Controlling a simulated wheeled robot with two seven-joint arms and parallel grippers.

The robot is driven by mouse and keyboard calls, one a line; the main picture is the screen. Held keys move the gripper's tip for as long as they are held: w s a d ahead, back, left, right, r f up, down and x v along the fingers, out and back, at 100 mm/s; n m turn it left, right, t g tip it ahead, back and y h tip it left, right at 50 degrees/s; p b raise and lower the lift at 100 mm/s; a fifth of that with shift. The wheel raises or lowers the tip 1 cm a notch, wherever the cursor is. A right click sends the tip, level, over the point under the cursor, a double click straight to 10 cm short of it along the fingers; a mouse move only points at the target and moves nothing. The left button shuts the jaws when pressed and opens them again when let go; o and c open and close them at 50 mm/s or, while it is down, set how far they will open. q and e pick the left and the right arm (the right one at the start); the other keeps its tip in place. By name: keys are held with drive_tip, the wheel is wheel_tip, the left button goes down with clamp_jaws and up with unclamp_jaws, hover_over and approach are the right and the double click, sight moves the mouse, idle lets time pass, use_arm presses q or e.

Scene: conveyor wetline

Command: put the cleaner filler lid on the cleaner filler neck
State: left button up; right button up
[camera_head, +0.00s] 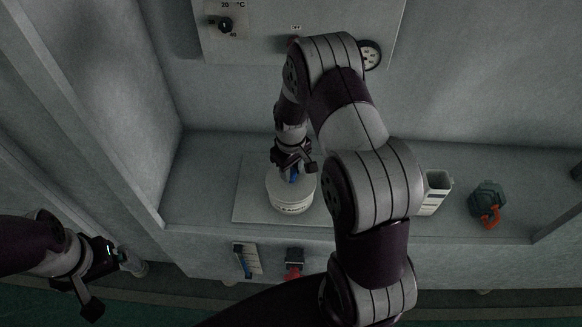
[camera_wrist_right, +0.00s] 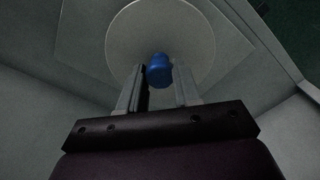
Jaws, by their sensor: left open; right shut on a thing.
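A white round container (camera_head: 290,205) with dark lettering stands on a flat panel on the shelf. Its pale round top (camera_wrist_right: 195,30) fills the upper middle of the right wrist view. My right gripper (camera_head: 294,172) points down over this top, shut on a small blue lid (camera_wrist_right: 158,69). The lid also shows as a blue spot under the gripper in the head view. The filler neck cannot be made out; whether the lid touches anything below is unclear. My left gripper (camera_head: 108,282) is open and empty at the lower left, away from the container.
A white open-topped container (camera_head: 436,190) and a dark green object with an orange part (camera_head: 488,203) stand right on the shelf. A control panel (camera_head: 255,30) is behind.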

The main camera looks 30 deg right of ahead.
drive_tip(key=shift+f+b, duration=0.3)
drive_tip(key=shift+f, duration=0.2)
idle(0.3)
drive_tip(key=o, duration=1)
wheel_tip(320, 180, up, 13)
drive_tip(key=shift+f+p, duration=0.15)
drive_tip(key=shift+p, duration=0.3)
drive_tip(key=s+a+r+m+p, duration=0.1)
drive_tip(key=s+a+r+p, duration=0.2)
drive_tip(key=s+a+r, duration=0.1)
drive_tip(key=s+a+r+m+t+p, duration=0.1)
drive_tip(key=s+a+r+p, duration=0.3)
drive_tip(key=s+r, duration=0.3)
drive_tip(key=shift+s, duration=1.25)
